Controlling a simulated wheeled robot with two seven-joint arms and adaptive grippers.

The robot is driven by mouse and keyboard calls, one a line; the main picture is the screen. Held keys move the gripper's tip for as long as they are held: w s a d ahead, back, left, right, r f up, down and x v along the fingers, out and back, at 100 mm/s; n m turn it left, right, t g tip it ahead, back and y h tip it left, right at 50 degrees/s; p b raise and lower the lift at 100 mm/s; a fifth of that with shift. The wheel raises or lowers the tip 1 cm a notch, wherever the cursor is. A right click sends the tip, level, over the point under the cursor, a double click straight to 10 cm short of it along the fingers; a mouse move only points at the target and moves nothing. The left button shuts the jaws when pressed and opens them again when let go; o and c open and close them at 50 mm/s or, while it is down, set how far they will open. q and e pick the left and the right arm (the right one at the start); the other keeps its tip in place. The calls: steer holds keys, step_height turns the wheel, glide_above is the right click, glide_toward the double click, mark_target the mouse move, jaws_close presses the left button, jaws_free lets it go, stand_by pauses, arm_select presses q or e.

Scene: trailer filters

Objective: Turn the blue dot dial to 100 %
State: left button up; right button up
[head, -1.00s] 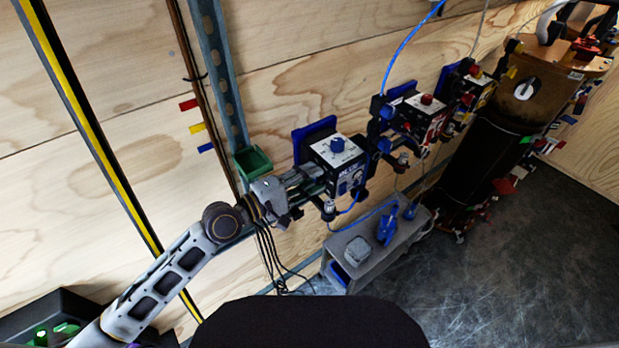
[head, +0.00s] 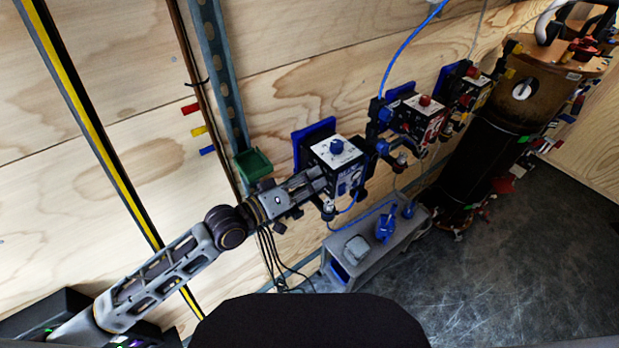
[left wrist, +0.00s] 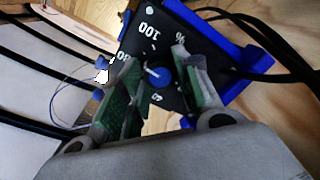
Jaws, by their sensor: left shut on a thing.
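The blue dial (left wrist: 154,75) sits on a dark panel (left wrist: 172,36) with white marks; "100" and "%" can be read. My left gripper (left wrist: 160,62) has one finger on either side of the dial and is shut on it. In the head view, my left gripper (head: 322,180) reaches from the left to the front of a black and white box (head: 347,156); its fingertips meet the box's lower left side. My right gripper is not in view.
A green holder (head: 253,163) is on the wall close above my wrist. More valve boxes (head: 423,117) and a brown tank (head: 535,85) stand right. A grey bench (head: 350,262) is below. Hoses and cables hang nearby.

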arm_select(q)
steer(key=shift+s+f+m+p, duration=0.1)
steer(key=shift+m+p, duration=0.3)
steer(key=shift+m, duration=1.55)
steer(key=shift+f+m+p, duration=0.1)
steer(key=shift+m+p, duration=0.3)
steer(key=shift+m, duration=1.55)
steer(key=o, duration=1)
steer(key=shift+r, duration=0.1)
steer(key=v, duration=1.2)
steer(key=shift+s, duration=0.1)
